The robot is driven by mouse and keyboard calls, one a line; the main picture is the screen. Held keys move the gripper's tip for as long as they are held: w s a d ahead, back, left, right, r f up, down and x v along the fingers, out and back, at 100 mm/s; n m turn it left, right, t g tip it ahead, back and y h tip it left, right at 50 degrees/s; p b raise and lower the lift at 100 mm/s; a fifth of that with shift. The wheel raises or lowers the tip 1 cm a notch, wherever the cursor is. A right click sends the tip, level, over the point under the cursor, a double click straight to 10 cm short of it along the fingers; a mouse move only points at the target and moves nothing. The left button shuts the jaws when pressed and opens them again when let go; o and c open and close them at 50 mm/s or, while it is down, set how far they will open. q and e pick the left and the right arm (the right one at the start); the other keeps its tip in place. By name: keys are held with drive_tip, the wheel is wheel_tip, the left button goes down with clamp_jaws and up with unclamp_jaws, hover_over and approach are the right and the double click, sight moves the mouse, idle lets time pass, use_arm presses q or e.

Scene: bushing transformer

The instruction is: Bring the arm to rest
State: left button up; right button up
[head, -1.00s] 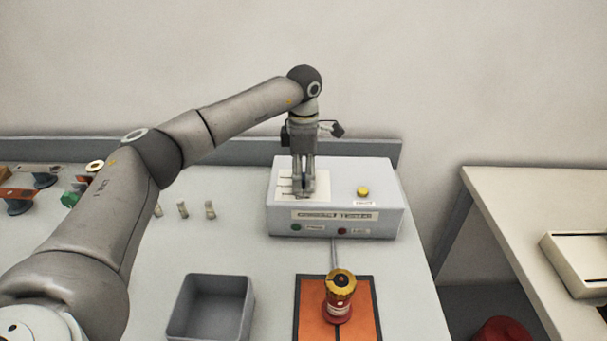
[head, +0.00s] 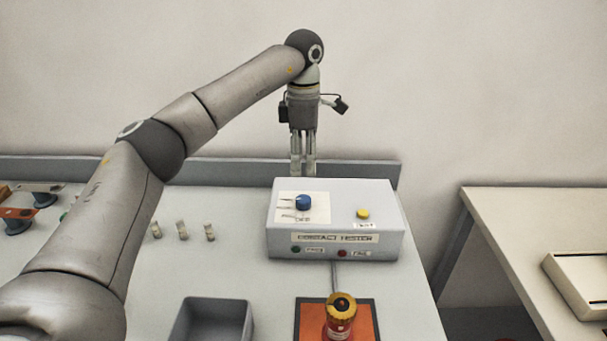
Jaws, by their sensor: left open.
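My left arm (head: 150,150) reaches in from the left and bends down at the wrist. My left gripper (head: 303,172) points down with its fingers apart and empty. In the picture it shows just above the rear edge of the contact tester (head: 335,222), a light grey box. A blue knob (head: 303,202) on a white label plate stands on the tester's top, apart from the fingertips. A yellow button (head: 362,213) is to the knob's right. My right gripper is not in view.
An orange mat (head: 360,318) with a red and gold part (head: 340,315) lies in front of the tester. A grey bin (head: 212,320) and several small pale parts (head: 182,231) are to the left. A second table (head: 545,225) stands at the right.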

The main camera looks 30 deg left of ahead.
use_arm(q)
drive_tip(key=shift+r, duration=0.5)
drive_tip(key=shift+r, duration=0.1)
